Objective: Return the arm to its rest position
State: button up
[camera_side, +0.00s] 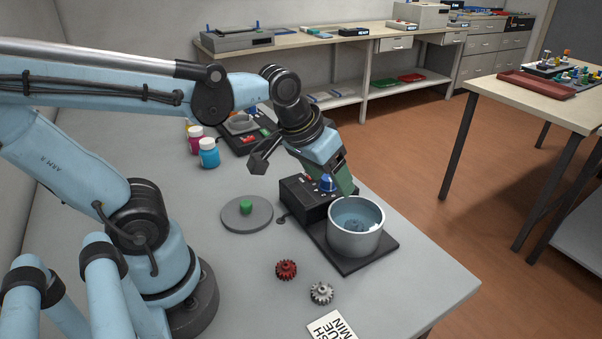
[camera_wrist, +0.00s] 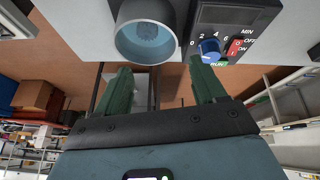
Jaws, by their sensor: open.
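My gripper (camera_side: 344,182) is above the bench, beside the metal bowl and close over the black control box in the side view. Its two green fingers point down, and no object shows between them. In the wrist view my gripper (camera_wrist: 163,82) has its fingers wide apart and empty. The metal bowl (camera_side: 356,240) stands on a black base plate and holds bluish liquid with something grey in it. It also shows in the wrist view (camera_wrist: 125,40). The black control box (camera_side: 300,205) has a blue knob (camera_wrist: 210,50) and a red switch (camera_wrist: 236,47). My arm reaches in from the left.
A grey disc with a green knob (camera_side: 246,208), a red gear (camera_side: 286,269), a metal gear (camera_side: 321,292) and a printed card (camera_side: 332,327) lie on the grey bench. Capped bottles (camera_side: 208,153) and another black device (camera_side: 246,138) stand behind. Space above the bench is mostly clear.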

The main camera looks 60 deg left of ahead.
jog(key=shift+s+a+f+m+t, duration=0.1)
jog(key=shift+s+a+m+t, duration=0.1)
jog(key=shift+s+m+t, duration=0.3)
jog(key=shift+s+a+f+m+t, duration=0.1)
jog(key=shift+s+a+m+t, duration=0.15)
jog(key=shift+m+t, duration=0.3)
